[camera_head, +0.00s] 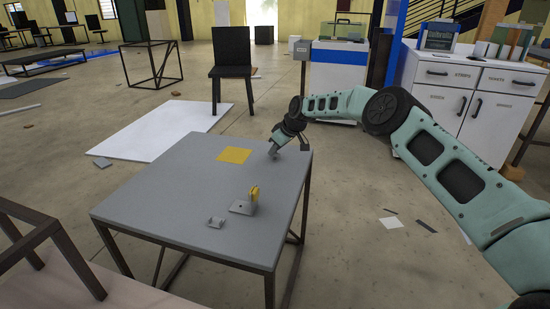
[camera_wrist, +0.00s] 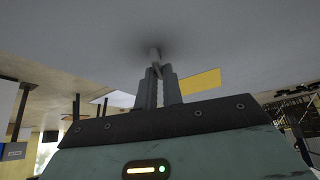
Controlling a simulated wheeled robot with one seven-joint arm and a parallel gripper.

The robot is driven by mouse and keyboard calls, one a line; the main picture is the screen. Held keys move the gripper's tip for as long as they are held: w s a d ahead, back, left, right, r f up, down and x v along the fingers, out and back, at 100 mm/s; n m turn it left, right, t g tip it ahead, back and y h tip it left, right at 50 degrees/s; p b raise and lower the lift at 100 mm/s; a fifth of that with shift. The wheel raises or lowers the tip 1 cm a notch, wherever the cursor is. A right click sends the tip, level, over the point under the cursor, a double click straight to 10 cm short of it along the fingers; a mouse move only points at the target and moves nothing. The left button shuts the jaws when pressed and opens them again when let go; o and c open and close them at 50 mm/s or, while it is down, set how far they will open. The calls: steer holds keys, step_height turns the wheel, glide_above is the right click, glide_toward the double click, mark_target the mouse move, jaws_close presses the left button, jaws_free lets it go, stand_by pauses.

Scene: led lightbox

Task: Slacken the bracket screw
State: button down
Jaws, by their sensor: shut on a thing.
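My gripper (camera_head: 273,152) is low over the back right of the grey table. In the wrist view, my gripper (camera_wrist: 160,78) is shut on a light grey rod-like piece (camera_wrist: 154,56), whose end is at or just above the tabletop; I cannot tell if it touches. A grey bracket (camera_head: 240,208) with a flat base sits near the table's front right. An upright yellow part (camera_head: 254,194) stands at its right end. My gripper is well behind and apart from this bracket. The bracket screw itself cannot be made out.
A yellow square (camera_head: 234,155) lies flat on the grey table (camera_head: 165,185), left of my gripper; it also shows in the wrist view (camera_wrist: 200,82). A small grey block (camera_head: 216,222) sits left of the bracket. The table's left half is clear. A black chair (camera_head: 232,55) stands behind.

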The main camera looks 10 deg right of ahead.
steer(key=c, duration=1.6)
jaws_free()
steer(key=shift+p, duration=0.5)
step_height(320, 180, up, 7)
steer(key=p, duration=0.4)
steer(key=shift+r, duration=0.1)
